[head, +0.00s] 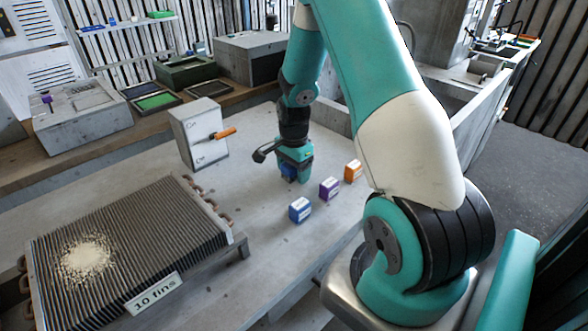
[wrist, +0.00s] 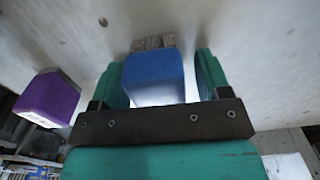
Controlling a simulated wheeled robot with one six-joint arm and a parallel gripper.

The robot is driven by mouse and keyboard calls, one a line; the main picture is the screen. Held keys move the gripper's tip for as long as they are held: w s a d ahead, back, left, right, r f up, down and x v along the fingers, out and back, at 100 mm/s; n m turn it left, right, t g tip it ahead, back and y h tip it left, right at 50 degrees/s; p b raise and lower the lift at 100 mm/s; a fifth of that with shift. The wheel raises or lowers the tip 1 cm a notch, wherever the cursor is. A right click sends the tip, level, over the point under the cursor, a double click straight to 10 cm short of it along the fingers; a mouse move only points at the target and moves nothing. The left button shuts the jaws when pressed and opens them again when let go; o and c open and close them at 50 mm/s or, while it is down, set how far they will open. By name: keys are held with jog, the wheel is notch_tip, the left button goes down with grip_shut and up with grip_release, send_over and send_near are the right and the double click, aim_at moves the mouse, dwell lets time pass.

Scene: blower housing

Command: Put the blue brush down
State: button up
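A blue brush (wrist: 153,75) with grey bristles (wrist: 153,42) is between the two teal fingers of my gripper (wrist: 162,80) in the wrist view. It sits close to the left finger. A strip of light shows between it and the right finger, so the fingers look open around it. In the head view my gripper (head: 292,172) points down low over the grey table (head: 255,240), and a little of the blue brush (head: 287,170) shows at the fingers. The bristles appear at the tabletop; whether they touch it is hard to tell.
A blue block (head: 300,210), a purple block (head: 329,188) and an orange block (head: 353,171) stand to the right. A finned block (head: 140,240) with a pale powder heap (head: 86,258) is at front left.

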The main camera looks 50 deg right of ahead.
notch_tip(320, 180, up, 12)
jog(key=shift+f+b, duration=0.25)
jog(key=shift+b, duration=0.4)
jog(key=s+a+r+n+y, duration=0.1)
jog(key=s+a+r+n, duration=0.15)
jog(key=a+n, duration=0.35)
jog(key=s+a+r+n+t, duration=0.1)
jog(key=a+r+n, duration=0.2)
jog(key=a, duration=0.6)
jog(key=s+a+r+n+y, duration=0.1)
jog(key=s+a+r+n, duration=0.15)
jog(key=a+n, duration=0.35)
jog(key=s+a+r+n+g+y, duration=0.1)
jog(key=s+a+r+n+y, duration=0.1)
jog(key=s+a+n, duration=0.8)
jog(key=s+a+r, duration=0.1)
jog(key=s+a, duration=0.1)
jog(key=s, duration=0.1)
jog(key=shift+s+r+n, duration=0.25)
jog(key=shift+s+n, duration=0.05)
jog(key=shift+n, duration=0.1)
